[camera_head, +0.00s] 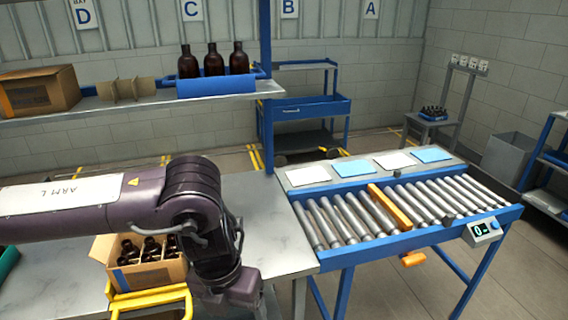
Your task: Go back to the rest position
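My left arm (120,200) comes in from the left above the metal worktable (275,225) and bends downward near the middle. My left gripper is at or below the bottom edge of the picture, and its fingers do not show. My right arm and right gripper are not in view. A cardboard box (150,272) with several dark amber bottles (150,248) in it stands just left of the lower part of my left arm, partly hidden by it.
A roller conveyor (350,217) with an orange bar (390,207) extends right of the worktable. Three amber bottles (213,62) stand on a blue holder (217,87) on the shelf (120,101), beside cardboard dividers (127,89) and another box (38,90). A yellow frame (150,300) sits under the bottle box.

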